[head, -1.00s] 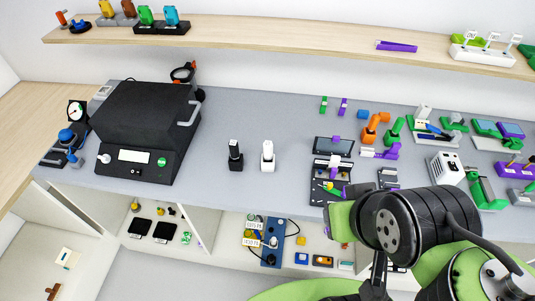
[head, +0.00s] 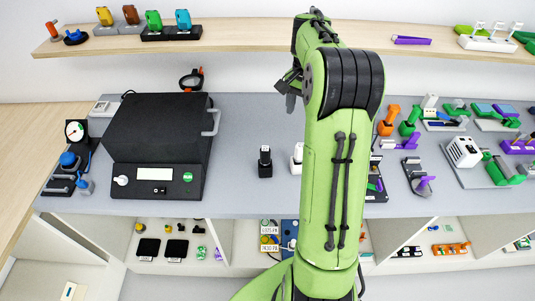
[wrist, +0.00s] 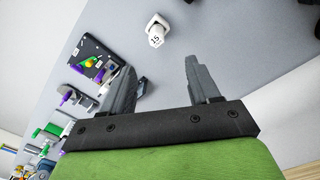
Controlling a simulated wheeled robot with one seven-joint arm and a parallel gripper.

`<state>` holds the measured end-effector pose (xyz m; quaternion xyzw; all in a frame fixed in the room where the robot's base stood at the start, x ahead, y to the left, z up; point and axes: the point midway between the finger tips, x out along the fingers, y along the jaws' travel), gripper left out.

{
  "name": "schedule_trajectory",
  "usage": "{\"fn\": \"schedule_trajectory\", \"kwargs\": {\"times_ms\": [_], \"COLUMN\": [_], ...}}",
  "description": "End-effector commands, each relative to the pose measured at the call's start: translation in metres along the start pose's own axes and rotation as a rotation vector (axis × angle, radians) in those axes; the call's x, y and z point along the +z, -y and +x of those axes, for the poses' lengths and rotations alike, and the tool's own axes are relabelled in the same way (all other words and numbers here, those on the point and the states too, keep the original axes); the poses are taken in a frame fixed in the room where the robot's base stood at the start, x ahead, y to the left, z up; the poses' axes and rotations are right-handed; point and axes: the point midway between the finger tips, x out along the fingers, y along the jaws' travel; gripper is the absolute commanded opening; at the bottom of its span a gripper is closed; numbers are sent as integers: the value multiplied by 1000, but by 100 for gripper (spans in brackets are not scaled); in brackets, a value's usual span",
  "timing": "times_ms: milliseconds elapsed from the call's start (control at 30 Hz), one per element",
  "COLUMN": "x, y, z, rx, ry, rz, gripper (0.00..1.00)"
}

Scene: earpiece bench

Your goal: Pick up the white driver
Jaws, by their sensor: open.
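The white driver (head: 297,160) stands upright on the grey bench in the head view, partly hidden behind my arm. In the wrist view the white driver (wrist: 157,30) is seen from above, with a dark marking on its top, beyond the fingertips and near the middle line between them. My gripper (wrist: 159,68) is open with nothing between its fingers. In the head view my gripper (head: 289,88) is up at the back of the bench, above the driver and apart from it; my arm covers part of it.
A black driver (head: 265,162) stands just left of the white one. A large black machine (head: 158,140) fills the bench's left side. Coloured parts and fixtures, including a white box (head: 463,152), crowd the right side. A wooden shelf (head: 240,29) runs along the wall above.

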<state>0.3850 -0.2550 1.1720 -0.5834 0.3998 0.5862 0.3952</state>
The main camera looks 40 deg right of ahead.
Motion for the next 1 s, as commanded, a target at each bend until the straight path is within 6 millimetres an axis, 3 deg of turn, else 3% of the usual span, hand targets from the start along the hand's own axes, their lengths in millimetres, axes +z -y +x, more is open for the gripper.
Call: {"fn": "schedule_trajectory", "kwargs": {"times_ms": [400,567,800,1000], "x": [0,0,-1,-2], "y": [0,0,1,2], "z": [93,111,152,155], "rx": [2,1,1,0], "ry": [3,2,2,-1], "rz": [-2,-2,-4,-4], "gripper": [61,61,61,61]}}
